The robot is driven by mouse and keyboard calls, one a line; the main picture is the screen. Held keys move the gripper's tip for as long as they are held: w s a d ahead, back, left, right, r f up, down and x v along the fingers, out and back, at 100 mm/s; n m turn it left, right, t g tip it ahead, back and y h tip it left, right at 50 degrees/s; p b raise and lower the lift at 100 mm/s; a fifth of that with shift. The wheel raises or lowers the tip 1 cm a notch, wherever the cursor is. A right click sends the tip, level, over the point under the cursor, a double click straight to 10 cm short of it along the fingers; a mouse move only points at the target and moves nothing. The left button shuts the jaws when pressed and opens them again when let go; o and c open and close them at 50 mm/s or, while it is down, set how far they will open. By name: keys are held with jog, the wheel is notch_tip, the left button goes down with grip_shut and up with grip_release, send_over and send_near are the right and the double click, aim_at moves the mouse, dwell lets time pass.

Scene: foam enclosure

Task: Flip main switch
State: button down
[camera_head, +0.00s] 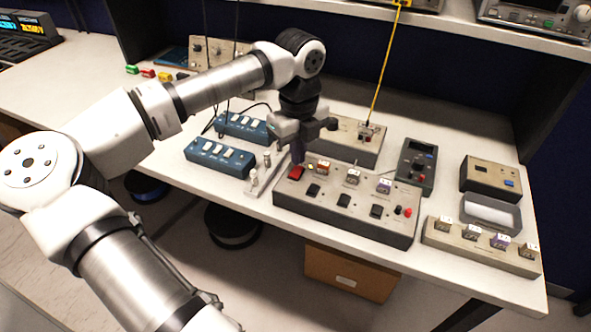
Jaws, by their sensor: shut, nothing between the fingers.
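A grey control box (340,212) stands near the front edge of the bench. A red rocker switch (296,173), which looks like the main switch, is at its back left corner. Several black rockers (345,200) run along the box's front, with a red knob (407,212) at the right end. My gripper (298,160) points down, shut and empty, just above or at the red switch. Whether it touches the switch, and which way the switch is tipped, I cannot tell.
Two blue switch boxes (220,157) lie to the left, beside a small stand with white-topped posts (262,170). Behind is another grey box (352,140) with a yellow cable (385,70). A dark handheld device (416,166) and a plug-block box (480,246) lie right.

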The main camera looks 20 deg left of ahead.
aim_at(298, 168)
jog(key=shift+f+b, duration=1)
dwell(0.9)
jog(key=shift+r, duration=0.15)
jog(key=shift+r+p, duration=1.7)
jog(key=shift+r, duration=1.7)
